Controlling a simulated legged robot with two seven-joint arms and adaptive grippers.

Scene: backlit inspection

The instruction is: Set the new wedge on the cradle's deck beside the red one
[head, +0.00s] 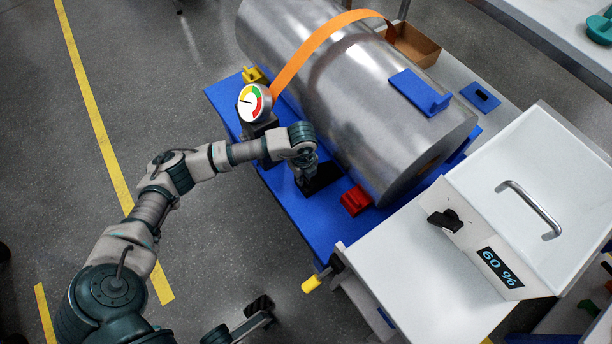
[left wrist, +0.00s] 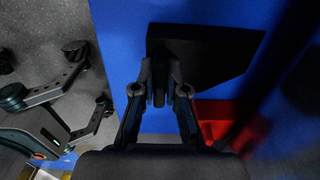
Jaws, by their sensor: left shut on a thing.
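The new wedge is a black piece (head: 324,177); it also shows in the left wrist view (left wrist: 185,52). My left gripper (head: 306,180) is above it, with its fingers (left wrist: 159,88) shut on its narrow upright part. The wedge is at the blue deck of the cradle (head: 290,205); I cannot tell whether it touches the deck. The red wedge (head: 355,199) sits on the deck to the right, apart from the black one, against the foot of the metal roll. It shows partly covered in the left wrist view (left wrist: 212,112). My right gripper (left wrist: 90,78) is open and empty, off the deck.
The big metal roll (head: 350,95) with an orange strap (head: 315,42) lies on the cradle. A dial gauge (head: 254,102) stands near my left forearm. A white cabinet (head: 530,200) with a handle and a 60 % display stands at right. A yellow-tipped lever (head: 312,284) sticks out below.

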